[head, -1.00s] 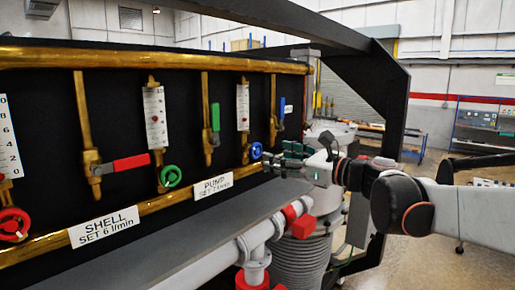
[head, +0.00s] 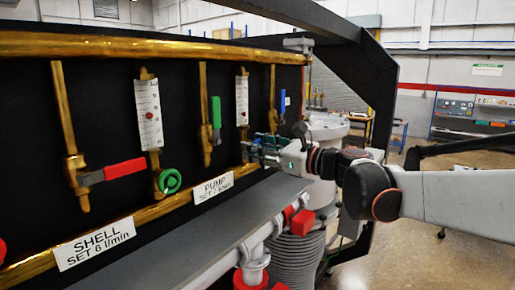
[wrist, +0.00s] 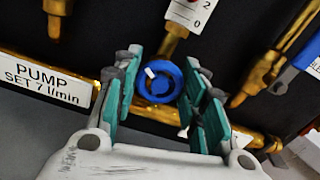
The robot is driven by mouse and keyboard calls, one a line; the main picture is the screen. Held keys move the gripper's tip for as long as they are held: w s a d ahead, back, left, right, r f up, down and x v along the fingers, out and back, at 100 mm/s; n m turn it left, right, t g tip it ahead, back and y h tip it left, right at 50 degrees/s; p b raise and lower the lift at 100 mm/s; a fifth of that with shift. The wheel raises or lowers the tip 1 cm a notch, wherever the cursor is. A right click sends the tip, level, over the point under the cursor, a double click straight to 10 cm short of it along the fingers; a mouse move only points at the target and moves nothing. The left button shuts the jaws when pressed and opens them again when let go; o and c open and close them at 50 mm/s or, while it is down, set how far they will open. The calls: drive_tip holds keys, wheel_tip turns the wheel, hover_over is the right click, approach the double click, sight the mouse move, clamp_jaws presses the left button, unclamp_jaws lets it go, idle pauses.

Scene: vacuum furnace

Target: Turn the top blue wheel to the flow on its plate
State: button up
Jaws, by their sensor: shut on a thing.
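The blue wheel (wrist: 160,82) with a white mark at its upper left shows between my fingers in the wrist view, on a brass fitting. In the head view my gripper hides it. My gripper (head: 257,149) has its green-padded fingers around the wheel and is shut on it; the fingers also show in the wrist view (wrist: 164,76). The plate (head: 213,186) reads PUMP, SET 7 l/min; it also shows left of the wheel in the wrist view (wrist: 47,82).
To the left are a green wheel (head: 168,181), a red lever (head: 125,168) and the SHELL plate (head: 95,242). A green lever (head: 216,111) is just left of the scale. A grey ledge (head: 200,235) and red-flanged white pipes (head: 275,233) lie below my gripper.

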drive_tip(key=shift+n, duration=0.3)
drive_tip(key=n+b, duration=0.2)
drive_tip(key=shift+f+n, duration=0.1)
drive_tip(key=shift+n, duration=0.3)
drive_tip(key=n+b, duration=0.1)
drive_tip(key=n, duration=0.2)
drive_tip(key=shift+n, duration=0.3)
drive_tip(key=n+b, duration=0.1)
drive_tip(key=n, duration=0.3)
drive_tip(key=shift+b, duration=0.4)
drive_tip(key=shift+n+b, duration=0.4)
drive_tip(key=shift+n, duration=1.4)
drive_tip(key=o, duration=1.1)
